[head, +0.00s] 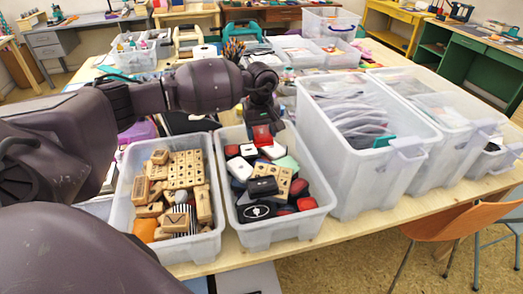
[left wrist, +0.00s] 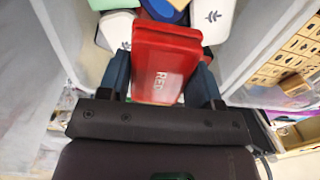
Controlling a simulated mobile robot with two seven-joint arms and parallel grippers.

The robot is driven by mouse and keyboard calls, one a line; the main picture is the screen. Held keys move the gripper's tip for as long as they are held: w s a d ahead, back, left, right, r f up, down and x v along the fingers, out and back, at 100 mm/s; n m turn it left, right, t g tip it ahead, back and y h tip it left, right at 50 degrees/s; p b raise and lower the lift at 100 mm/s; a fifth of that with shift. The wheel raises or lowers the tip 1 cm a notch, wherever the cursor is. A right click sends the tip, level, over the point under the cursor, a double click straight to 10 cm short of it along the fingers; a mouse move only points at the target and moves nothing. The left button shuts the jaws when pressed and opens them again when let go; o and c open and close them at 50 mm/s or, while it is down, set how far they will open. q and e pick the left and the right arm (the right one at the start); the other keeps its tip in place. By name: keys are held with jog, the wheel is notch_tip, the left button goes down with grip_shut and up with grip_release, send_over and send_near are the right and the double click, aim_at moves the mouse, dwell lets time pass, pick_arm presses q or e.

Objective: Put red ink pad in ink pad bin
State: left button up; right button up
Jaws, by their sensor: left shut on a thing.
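The red ink pad (left wrist: 165,58), with "RED" printed on its edge, is between the two fingers of my left gripper (left wrist: 164,85) in the left wrist view. The gripper is shut on it. In the head view, the red ink pad (head: 262,136) shows beneath my left gripper (head: 262,122), over the back part of the ink pad bin (head: 285,236). The bin is a clear plastic box holding several ink pads in white, black, red and green. I cannot tell whether the held pad touches the pads below. My right gripper is not in view.
A clear bin of wooden stamps (head: 196,248) stands directly left of the ink pad bin. A taller clear bin with packets (head: 345,180) stands to its right. The wooden table (head: 365,222) shows bare along its front edge.

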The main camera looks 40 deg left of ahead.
aim_at(261, 157)
pick_arm(q)
jog(key=shift+f, duration=1.9)
notch_tip(261, 157, down, 3)
jog(key=shift+f, duration=0.15)
jog(key=shift+f+b, duration=0.2)
jog(key=shift+b, duration=0.1)
jog(key=o, duration=0.9)
jog(key=shift+r, duration=0.1)
jog(key=shift+o, duration=0.2)
jog(key=shift+r, duration=0.1)
